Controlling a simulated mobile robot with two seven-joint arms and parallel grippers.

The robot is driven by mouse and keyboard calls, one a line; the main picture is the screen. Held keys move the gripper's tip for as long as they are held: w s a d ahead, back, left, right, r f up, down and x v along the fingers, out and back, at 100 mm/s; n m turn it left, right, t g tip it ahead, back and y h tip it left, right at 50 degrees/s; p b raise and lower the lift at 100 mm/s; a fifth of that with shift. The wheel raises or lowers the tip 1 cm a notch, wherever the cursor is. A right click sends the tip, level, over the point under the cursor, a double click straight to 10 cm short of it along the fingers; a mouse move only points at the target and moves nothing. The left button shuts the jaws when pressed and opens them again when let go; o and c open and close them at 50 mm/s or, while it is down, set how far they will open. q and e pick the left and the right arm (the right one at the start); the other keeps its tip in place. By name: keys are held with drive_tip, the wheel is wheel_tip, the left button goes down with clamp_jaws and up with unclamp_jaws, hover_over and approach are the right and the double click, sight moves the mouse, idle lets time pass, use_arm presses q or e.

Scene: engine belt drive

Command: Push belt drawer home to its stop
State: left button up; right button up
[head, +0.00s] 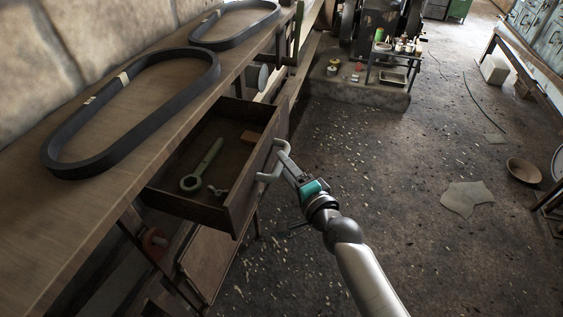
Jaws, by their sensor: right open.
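The belt drawer (228,203) is a dark wooden drawer that stands pulled out from under the workbench in the head view. Inside it lie a greenish wrench (205,166), a small wing-shaped metal piece (217,191) and a small wooden block (250,137). A pale handle shows on the drawer's front. My right gripper (272,163) is open at the drawer front, by the handle; I cannot tell whether it touches. My left gripper is not in view.
Two dark belts, one near (62,160) and one far (262,29), lie on the wooden workbench (40,225). A stone plinth (375,98) with machinery stands at the back. A flat pale scrap (467,198) and a bowl (524,170) lie on the floor at right. The floor between is mostly open.

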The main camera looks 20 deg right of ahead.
drive_tip(key=shift+x, duration=1.4)
drive_tip(key=shift+c, duration=0.3)
clamp_jaws()
